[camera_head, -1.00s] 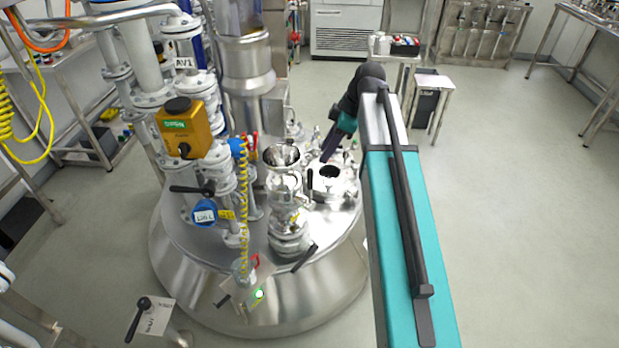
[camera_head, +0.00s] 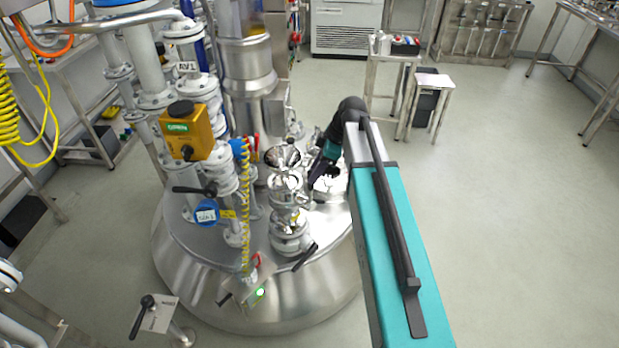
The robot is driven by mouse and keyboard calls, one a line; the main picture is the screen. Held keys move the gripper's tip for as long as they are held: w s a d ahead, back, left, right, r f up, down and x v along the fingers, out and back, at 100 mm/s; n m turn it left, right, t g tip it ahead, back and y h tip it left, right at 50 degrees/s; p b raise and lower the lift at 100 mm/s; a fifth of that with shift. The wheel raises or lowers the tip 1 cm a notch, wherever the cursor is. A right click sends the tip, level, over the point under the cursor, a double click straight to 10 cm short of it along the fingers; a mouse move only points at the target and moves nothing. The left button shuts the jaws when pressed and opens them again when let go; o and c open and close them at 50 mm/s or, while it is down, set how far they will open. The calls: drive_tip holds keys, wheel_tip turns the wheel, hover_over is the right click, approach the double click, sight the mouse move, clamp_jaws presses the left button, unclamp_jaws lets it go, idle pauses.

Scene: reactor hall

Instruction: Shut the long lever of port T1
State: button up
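The steel reactor vessel (camera_head: 325,275) stands in the middle, with several fittings on its lid. No T1 label is readable, so I cannot tell which lever belongs to that port. One black lever (camera_head: 194,190) sticks out left near a blue round label; another black lever (camera_head: 305,257) slants beside the flanged column (camera_head: 290,238) under the steel funnel (camera_head: 282,157). My gripper (camera_head: 314,182) points down and left, just right of the funnel, in front of the open round port (camera_head: 330,183), which it partly covers. Its fingers are too small and dark to tell open from shut.
An orange valve box (camera_head: 187,131) and upright pipes crowd the left. A yellow coiled hose (camera_head: 246,205) hangs before the lid. A signed post with a black handle (camera_head: 140,318) stands at front left.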

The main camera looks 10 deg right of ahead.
drive_tip(key=shift+p+x, duration=0.55)
drive_tip(key=shift+x, duration=1.6)
drive_tip(key=shift+c, duration=0.3)
clamp_jaws()
drive_tip(key=shift+a, duration=0.1)
